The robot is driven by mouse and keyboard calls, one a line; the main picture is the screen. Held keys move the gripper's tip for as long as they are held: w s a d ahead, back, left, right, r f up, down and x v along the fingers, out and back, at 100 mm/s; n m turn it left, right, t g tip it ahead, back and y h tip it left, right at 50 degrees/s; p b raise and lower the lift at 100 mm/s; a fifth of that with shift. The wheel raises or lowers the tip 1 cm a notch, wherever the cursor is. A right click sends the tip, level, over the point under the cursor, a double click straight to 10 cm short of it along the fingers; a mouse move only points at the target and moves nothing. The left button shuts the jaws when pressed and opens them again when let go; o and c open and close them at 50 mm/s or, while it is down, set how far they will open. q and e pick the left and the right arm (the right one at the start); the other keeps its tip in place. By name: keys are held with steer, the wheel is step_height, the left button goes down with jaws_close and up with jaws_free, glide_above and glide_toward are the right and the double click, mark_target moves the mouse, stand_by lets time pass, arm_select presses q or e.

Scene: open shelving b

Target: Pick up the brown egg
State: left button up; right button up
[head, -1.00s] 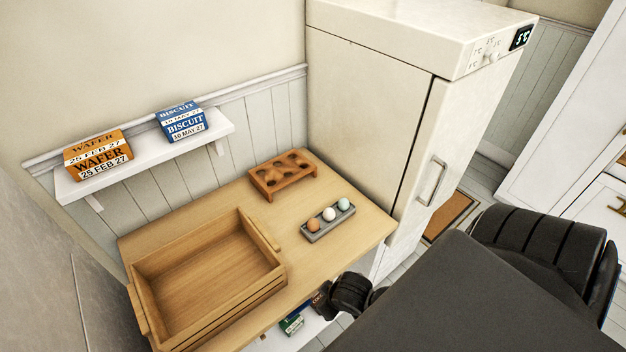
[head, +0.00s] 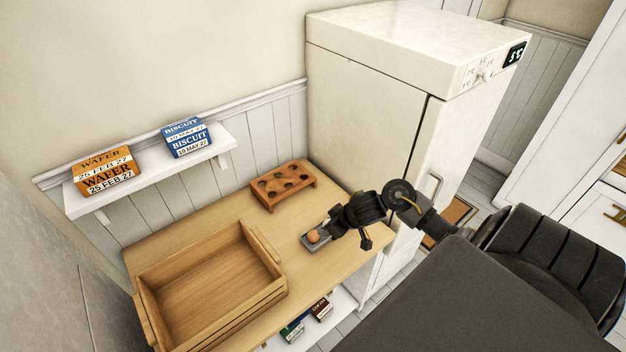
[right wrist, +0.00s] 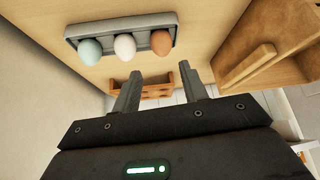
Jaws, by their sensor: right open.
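The brown egg (head: 313,236) sits at the left end of a small grey tray (head: 318,248) on the wooden counter. In the right wrist view the brown egg (right wrist: 161,42) is at the right end of the grey tray (right wrist: 120,22), beside a white egg (right wrist: 125,46) and a pale blue egg (right wrist: 91,51). My right gripper (right wrist: 164,84) is open and empty, its two fingers apart and clear of the eggs. In the head view my right gripper (head: 345,222) is over the tray's right part and hides the other eggs. My left gripper is not in view.
A wooden crate (head: 190,262) stands on the counter at the left. A brown egg holder with hollows (head: 283,185) is behind the tray. A fridge (head: 375,110) stands at the right. A wall shelf (head: 155,178) holds wafer and biscuit boxes. Small boxes lie below the counter.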

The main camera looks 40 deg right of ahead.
mark_target(314, 232)
steer(key=b+x, duration=0.1)
steer(key=x, duration=0.4)
steer(key=shift+x, duration=2.75)
steer(key=shift+s+a, duration=0.1)
steer(key=shift+a, duration=0.05)
steer(key=shift+c, duration=1.4)
steer(key=shift+r, duration=0.65)
steer(key=s+r+p, duration=0.2)
steer(key=s+r, duration=0.9)
steer(key=s, duration=0.3)
steer(key=shift+r, duration=0.4)
